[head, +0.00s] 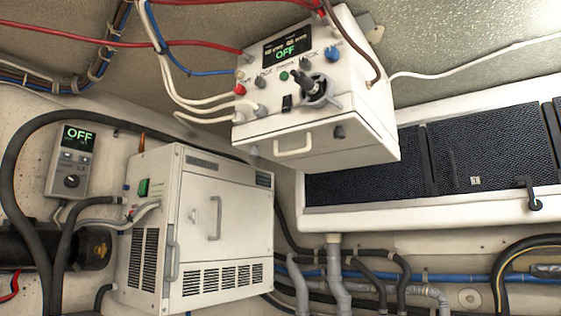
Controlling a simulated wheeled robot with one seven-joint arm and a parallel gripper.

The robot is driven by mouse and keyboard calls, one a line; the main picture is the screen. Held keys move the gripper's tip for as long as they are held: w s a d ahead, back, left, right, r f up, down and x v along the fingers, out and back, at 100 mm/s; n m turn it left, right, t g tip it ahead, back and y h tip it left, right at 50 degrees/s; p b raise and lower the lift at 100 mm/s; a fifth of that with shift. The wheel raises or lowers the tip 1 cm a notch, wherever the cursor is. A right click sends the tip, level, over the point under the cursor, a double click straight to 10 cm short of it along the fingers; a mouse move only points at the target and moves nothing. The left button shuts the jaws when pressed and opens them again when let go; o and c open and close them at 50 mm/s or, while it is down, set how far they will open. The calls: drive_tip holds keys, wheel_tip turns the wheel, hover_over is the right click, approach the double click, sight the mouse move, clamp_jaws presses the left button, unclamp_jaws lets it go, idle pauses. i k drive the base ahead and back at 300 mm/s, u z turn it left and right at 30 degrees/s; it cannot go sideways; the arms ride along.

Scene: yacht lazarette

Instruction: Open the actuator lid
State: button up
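Nothing in view is legibly marked as the actuator. A white control box (360,141) hangs at the upper middle with an OFF display, colored knobs and a dark lever. Its lower panel has a pale handle (293,146) and looks shut. A white cabinet (200,235) stands below it to the left, with a front door (235,225) that looks shut. The door has an upright grey handle (215,218) and a grey latch strip (171,255) at its left edge. I cannot tell which of these is the actuator lid. My gripper is not in view.
A small panel (75,150) reading OFF is on the left wall, above a dark cylinder (35,246). Thick black hoses loop around it. Red, blue and white cables reach the control box. Dark mesh panels (490,150) fill the right, with pipes (340,275) below.

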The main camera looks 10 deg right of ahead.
sight(317, 138)
drive_tip(key=u, duration=0.2)
drive_tip(key=k, duration=0.5)
drive_tip(key=u, duration=0.55)
drive_tip(key=k, duration=0.7)
drive_tip(key=z, duration=0.45)
drive_tip(key=i, duration=0.75)
drive_tip(key=z, duration=0.55)
